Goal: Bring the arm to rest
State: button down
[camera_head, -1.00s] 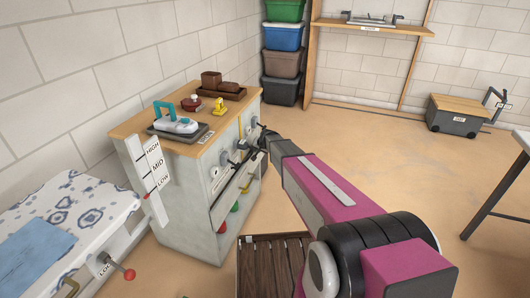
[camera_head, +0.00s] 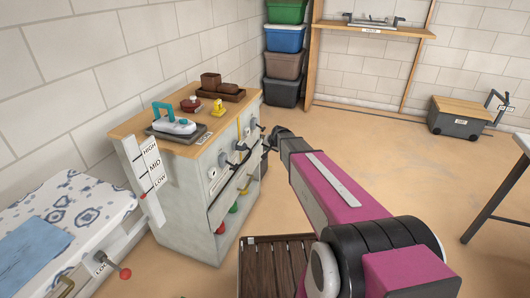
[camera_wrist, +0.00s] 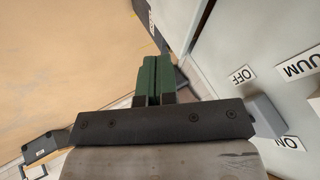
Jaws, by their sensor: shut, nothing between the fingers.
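My arm, magenta and grey with black joints, reaches from the lower right of the head view toward the cabinet (camera_head: 182,225). My gripper (camera_head: 271,140) is at its far end, beside the right edge of the cabinet front, small and dark there. In the wrist view my gripper (camera_wrist: 160,60) shows two green finger pads pressed together with nothing between them. The labelled panel (camera_wrist: 262,50) with OFF and ON signs is close on the right of the fingers. I cannot tell the exact gap, but no contact shows.
An iron (camera_head: 174,124) and small items stand on the cabinet top. A patterned ironing board (camera_head: 85,212) is at left, a slatted wooden piece (camera_head: 262,265) below the arm. Stacked bins (camera_head: 284,64) stand behind. Open floor (camera_head: 370,150) lies right of the arm; a table leg (camera_head: 490,205) is at far right.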

jog(key=s+d+r+n+g+h, duration=0.1)
jog(key=s+d+g, duration=0.1)
jog(key=s, duration=0.9)
jog(key=s+d+r+n+g+h, duration=0.1)
jog(key=s+d, duration=0.3)
jog(key=s, duration=0.7)
jog(key=s+d+r+n+g+h, duration=0.1)
jog(key=s+d+g, duration=0.2)
jog(key=s, duration=0.8)
jog(key=shift+d+r+n+g, duration=0.3)
jog(key=shift+r, duration=0.1)
